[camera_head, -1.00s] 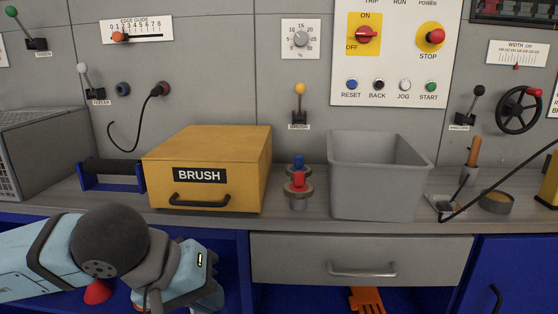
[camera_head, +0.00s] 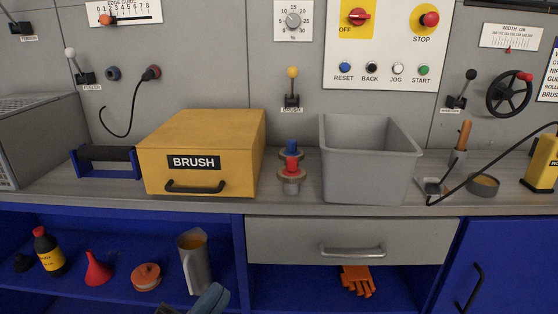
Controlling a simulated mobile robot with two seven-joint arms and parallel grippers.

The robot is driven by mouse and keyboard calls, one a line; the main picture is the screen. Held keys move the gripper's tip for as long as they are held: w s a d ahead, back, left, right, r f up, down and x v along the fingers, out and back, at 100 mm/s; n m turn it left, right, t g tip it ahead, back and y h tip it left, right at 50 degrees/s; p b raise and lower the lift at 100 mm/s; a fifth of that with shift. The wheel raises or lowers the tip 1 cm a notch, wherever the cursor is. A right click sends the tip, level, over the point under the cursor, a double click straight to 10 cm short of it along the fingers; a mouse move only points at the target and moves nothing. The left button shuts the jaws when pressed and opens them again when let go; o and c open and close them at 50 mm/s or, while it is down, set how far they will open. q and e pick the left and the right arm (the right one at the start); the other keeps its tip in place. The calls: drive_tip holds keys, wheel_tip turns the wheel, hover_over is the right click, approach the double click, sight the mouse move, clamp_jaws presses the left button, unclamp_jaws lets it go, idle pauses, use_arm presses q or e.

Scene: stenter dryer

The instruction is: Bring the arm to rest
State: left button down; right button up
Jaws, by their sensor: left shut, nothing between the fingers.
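Only a small light-blue part at the end of my left arm shows at the bottom edge, with my left gripper (camera_head: 208,301) mostly cut off by the frame. It is shut and holds nothing. It is in front of the open lower shelf, below the metal jug (camera_head: 194,265), and apart from the bench top. My right gripper is not in view.
A yellow BRUSH box (camera_head: 205,150), stacked red and blue-topped pieces (camera_head: 291,172) and a grey bin (camera_head: 367,165) stand on the bench. A dark bottle (camera_head: 48,250), red funnel (camera_head: 97,270) and orange-lidded tin (camera_head: 146,278) are on the lower shelf. Orange gloves (camera_head: 357,280) lie below the drawer (camera_head: 350,240).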

use_arm(q)
drive_tip(key=a+f+n+y+p, duration=0.2)
drive_tip(key=a+f+n+y, duration=0.2)
drive_tip(key=f+n+y, duration=0.95)
drive_tip(key=s+a+r+n+g+y+p, duration=0.2)
drive_tip(key=s+a+r+g+p, duration=0.2)
drive_tip(key=p, duration=3.2)
drive_tip(key=a+r+g, duration=0.2)
drive_tip(key=a+r, duration=0.1)
drive_tip(key=r, duration=0.1)
drive_tip(key=shift+a+r+p, duration=0.2)
drive_tip(key=shift+a+p, duration=0.1)
drive_tip(key=shift+a, duration=0.05)
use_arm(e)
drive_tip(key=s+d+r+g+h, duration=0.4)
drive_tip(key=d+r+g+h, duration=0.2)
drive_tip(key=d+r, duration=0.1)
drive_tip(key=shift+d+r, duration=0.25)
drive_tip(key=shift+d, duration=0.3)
